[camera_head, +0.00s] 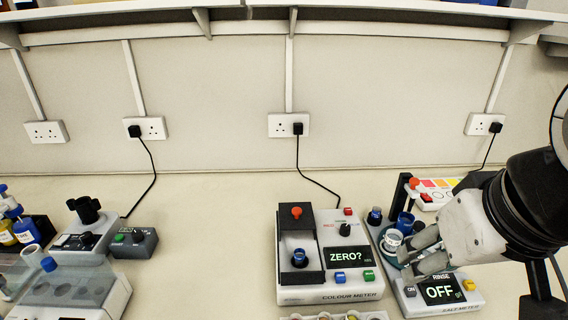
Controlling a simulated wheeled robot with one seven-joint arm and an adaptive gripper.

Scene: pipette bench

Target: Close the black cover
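The black cover (296,224), with a red knob on it, stands raised at the back of the colour meter's (325,293) sample well. The well below it is uncovered and a blue-capped vial (299,258) shows inside. My gripper (406,265) is to the right of the colour meter, over the salt meter (455,308). Its two grey fingers are apart, with nothing seen held between them. The gripper is clear of the cover.
The colour meter's display (346,256) reads "ZERO?". A clear cup (392,240) and blue-topped containers (404,222) stand close to my fingertips. A black cable (318,184) runs behind the meter. The bench left of the meter is free.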

